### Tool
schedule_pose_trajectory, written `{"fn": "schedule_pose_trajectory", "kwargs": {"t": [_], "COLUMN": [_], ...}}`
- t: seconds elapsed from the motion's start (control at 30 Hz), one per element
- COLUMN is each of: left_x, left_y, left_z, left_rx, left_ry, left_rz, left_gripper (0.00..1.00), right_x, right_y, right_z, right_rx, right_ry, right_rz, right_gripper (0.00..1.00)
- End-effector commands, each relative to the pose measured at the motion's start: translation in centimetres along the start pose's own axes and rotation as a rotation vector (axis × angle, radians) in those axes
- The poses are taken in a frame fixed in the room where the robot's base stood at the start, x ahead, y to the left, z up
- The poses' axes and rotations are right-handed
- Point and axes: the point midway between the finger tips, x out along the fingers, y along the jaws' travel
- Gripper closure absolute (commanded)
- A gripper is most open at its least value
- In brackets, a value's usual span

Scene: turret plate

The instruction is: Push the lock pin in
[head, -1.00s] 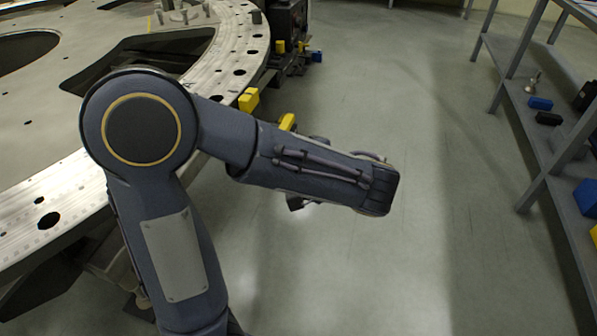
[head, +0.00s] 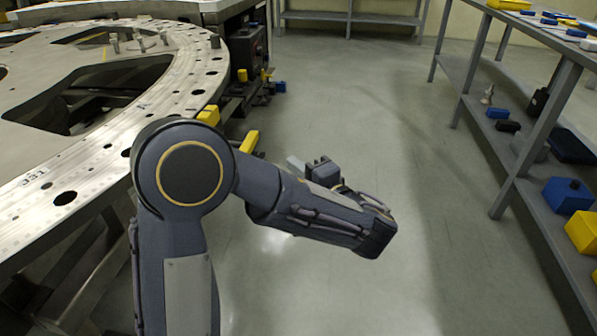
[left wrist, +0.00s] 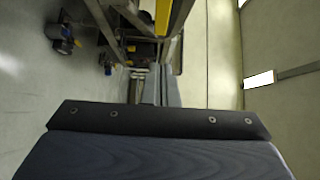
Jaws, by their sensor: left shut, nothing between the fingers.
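The turret plate (head: 140,110) is a large pale metal disc with holes along its rim, at the left of the head view. I cannot make out which part is the lock pin. Two yellow blocks, one at the rim (head: 209,115) and one just off it (head: 249,141), show near my arm. My left gripper (head: 296,163) is partly hidden behind my forearm, out over the floor to the right of the plate and apart from it. In the left wrist view its fingers (left wrist: 150,88) are together with nothing between them. My right gripper is not seen.
A grey shelf rack (head: 518,165) with blue, yellow and black items stands at the right. A dark unit (head: 249,50) stands by the plate's far rim. Several short posts (head: 138,42) stand on the plate. The floor (head: 350,90) between plate and rack is clear.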

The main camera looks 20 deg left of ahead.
Motion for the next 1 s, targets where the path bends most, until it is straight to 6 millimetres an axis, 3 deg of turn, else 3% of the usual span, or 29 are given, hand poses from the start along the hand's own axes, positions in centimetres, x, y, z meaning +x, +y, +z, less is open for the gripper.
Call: {"fn": "schedule_pose_trajectory", "kwargs": {"t": [0.2, 0.4, 0.6, 1.0], "left_x": [5.0, 7.7, 8.8, 8.9], "left_y": [0.2, 0.1, 0.0, 0.0], "left_z": [0.2, 1.7, 2.8, 2.9], "left_rx": [-0.002, -0.001, -0.001, 0.000], "left_ry": [-0.007, -0.004, -0.002, -0.001], "left_rz": [0.000, -0.002, -0.001, -0.001], "left_gripper": [1.00, 1.00, 1.00, 1.00], "right_x": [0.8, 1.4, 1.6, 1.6], "right_y": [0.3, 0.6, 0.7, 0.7], "right_z": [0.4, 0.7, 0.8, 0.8], "right_rx": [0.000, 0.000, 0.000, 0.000], "right_ry": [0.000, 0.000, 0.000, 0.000], "right_rz": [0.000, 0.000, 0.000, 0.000], "right_gripper": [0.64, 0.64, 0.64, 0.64]}}
